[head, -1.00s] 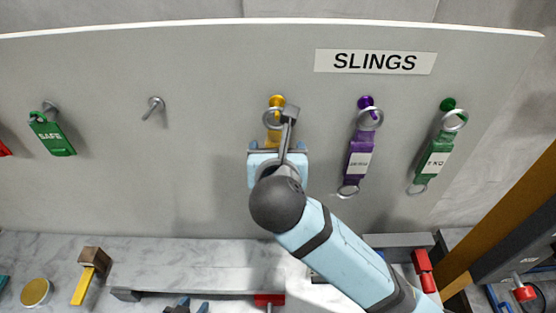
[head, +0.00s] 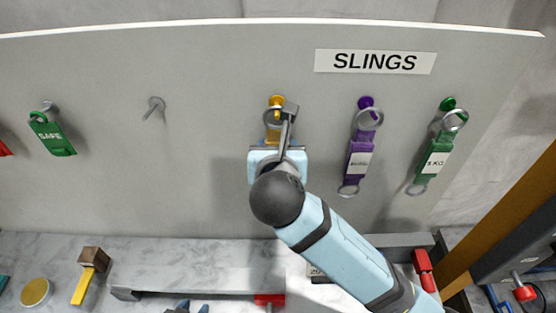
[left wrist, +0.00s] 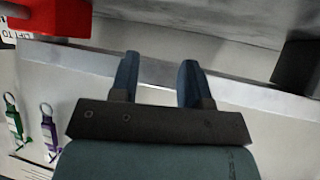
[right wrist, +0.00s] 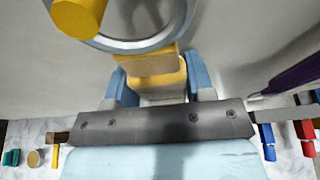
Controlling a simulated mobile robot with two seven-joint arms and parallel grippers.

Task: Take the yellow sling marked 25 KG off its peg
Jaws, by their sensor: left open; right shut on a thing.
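The yellow sling (head: 271,137) hangs by its metal ring from the yellow-tipped peg (head: 277,101) on the grey board. My right gripper (head: 277,147) covers its lower part, so its label is hidden. In the right wrist view the sling's yellow body (right wrist: 156,66) lies between the blue fingers of my right gripper (right wrist: 155,82), which is shut on it. The ring (right wrist: 185,38) is still around the yellow peg (right wrist: 78,16). My left gripper (left wrist: 160,82) is open with nothing between its fingers; its tips just show at the bottom of the head view (head: 192,305).
A purple sling (head: 359,158) and a green sling (head: 434,160) hang to the right. A green SAFE tag (head: 52,135) and an empty peg (head: 155,105) are to the left. A marble worktop (head: 200,265) below carries a red block (head: 270,299) and other small items.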

